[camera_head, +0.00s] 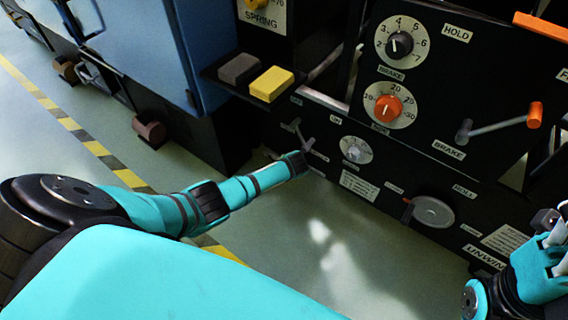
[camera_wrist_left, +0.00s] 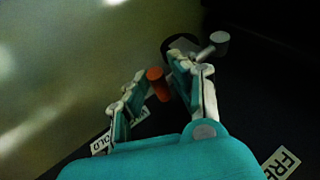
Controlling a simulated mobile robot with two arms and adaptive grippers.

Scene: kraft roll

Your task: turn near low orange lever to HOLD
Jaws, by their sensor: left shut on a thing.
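The low lever's orange grip (camera_wrist_left: 155,82) stands between my left gripper's fingers (camera_wrist_left: 157,66) in the left wrist view, and the gripper is shut on it. A grey cylinder (camera_wrist_left: 219,38) shows beyond the right finger. A partly covered HOLD label (camera_wrist_left: 101,143) is at lower left, nearer the grip than the cut-off FREE label (camera_wrist_left: 282,164) at lower right. In the head view my left gripper (camera_head: 306,143) is at the low black panel and the orange grip cannot be made out. My right gripper (camera_head: 550,232) is at the right edge, away from the lever; its opening is unclear.
A higher orange-tipped lever (camera_head: 535,114) sits above a BRAKE label. An orange knob (camera_head: 388,109), a black knob (camera_head: 399,45) and a grey disc handle (camera_head: 432,212) are on the panel. Yellow (camera_head: 271,84) and grey (camera_head: 239,69) blocks jut out above my left gripper. The floor in front is clear.

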